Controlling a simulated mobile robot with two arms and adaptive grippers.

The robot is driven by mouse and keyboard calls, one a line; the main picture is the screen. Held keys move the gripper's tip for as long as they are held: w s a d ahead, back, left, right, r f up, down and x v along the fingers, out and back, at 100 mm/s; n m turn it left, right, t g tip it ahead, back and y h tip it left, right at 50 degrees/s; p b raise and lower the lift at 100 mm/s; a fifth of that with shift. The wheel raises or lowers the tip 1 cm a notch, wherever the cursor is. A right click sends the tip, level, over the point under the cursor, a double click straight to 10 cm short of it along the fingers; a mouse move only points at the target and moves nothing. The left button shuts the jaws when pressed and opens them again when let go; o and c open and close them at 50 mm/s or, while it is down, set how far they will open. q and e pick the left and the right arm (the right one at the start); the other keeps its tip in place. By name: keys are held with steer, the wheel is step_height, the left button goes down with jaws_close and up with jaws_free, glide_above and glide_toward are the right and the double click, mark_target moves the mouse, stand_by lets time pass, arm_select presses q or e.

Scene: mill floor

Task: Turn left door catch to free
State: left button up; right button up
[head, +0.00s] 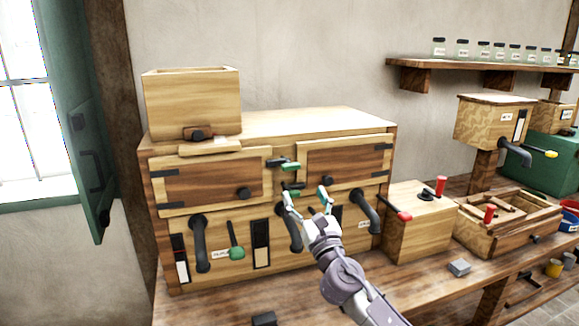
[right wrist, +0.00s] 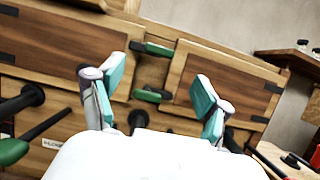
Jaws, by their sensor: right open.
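Two small catches with green handles sit on the post between the two doors of a wooden cabinet. The upper catch (head: 289,166) has its dark end toward the left door (head: 212,180) and its green handle lies roughly level, pointing right; it also shows in the right wrist view (right wrist: 157,49). The lower catch (right wrist: 150,96) has its green handle to the left and its dark end to the right. My right gripper (head: 306,195) is open and empty in front of the lower catch, its teal fingers spread either side; the fingers also frame it in the right wrist view (right wrist: 158,82). My left gripper is not in view.
Black curved handles (head: 199,243) and a green-knobbed lever (head: 236,252) stick out below the doors. A wooden box (head: 190,105) sits on the cabinet. A box with red-knobbed levers (head: 420,225) stands close on the right. The bench front right holds a grey block (head: 459,268).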

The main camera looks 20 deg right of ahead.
mark_target(292, 169)
steer(key=x, duration=1)
steer(key=shift+w, duration=0.45)
steer(key=c, duration=1.2)
